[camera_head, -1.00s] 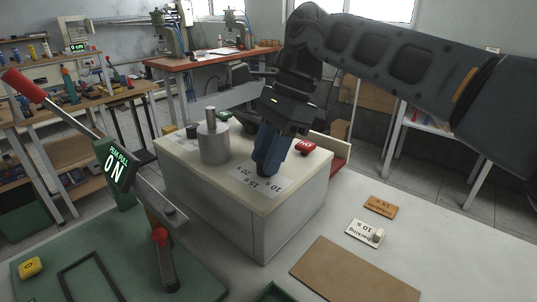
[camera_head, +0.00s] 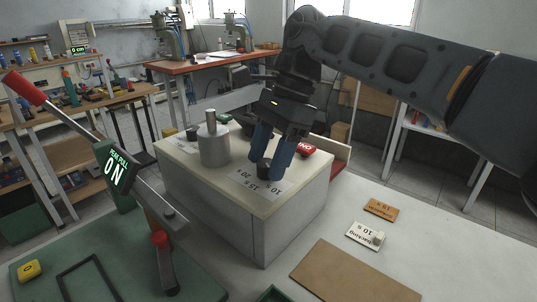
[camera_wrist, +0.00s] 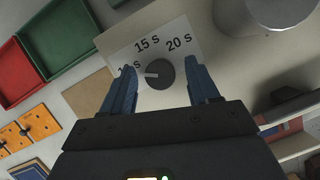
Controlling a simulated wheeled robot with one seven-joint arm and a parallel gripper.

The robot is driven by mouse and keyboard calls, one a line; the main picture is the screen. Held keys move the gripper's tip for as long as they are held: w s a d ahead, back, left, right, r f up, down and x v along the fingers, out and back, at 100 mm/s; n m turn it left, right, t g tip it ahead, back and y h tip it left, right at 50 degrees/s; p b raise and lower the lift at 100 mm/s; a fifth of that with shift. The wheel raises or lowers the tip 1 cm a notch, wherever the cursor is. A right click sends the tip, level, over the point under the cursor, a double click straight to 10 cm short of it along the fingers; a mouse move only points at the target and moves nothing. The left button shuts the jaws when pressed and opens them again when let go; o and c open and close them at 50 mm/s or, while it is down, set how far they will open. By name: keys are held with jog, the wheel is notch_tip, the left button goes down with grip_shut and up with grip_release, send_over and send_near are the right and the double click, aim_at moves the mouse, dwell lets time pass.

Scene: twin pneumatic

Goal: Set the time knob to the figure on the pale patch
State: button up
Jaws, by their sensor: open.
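The time knob (camera_wrist: 160,73) is dark, round and upright on the cream box's top. Its white pointer mark points left in the wrist view, toward the "10 s" figure, partly hidden by a finger. The dial plate (camera_wrist: 148,35) also carries "15 s" and "20 s". My gripper (camera_wrist: 163,84) is open, with one blue finger on each side of the knob; a gap shows on both sides. In the head view, the knob (camera_head: 264,168) shows between the fingers. The pale patch (camera_head: 359,236) lies on the table and reads "10 s", upside down.
A brown plate (camera_head: 381,209) with small print lies behind the pale patch. A metal cylinder (camera_head: 213,146) stands on the box beside the dial. A red button (camera_head: 306,150) sits behind my gripper. A red-handled lever (camera_head: 60,115) stands at the left.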

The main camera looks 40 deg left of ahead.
jog(key=v, duration=0.7)
jog(key=shift+w+r+b, duration=0.2)
jog(key=shift+r+b, duration=0.15)
jog(key=shift+b, duration=0.05)
dwell(0.3)
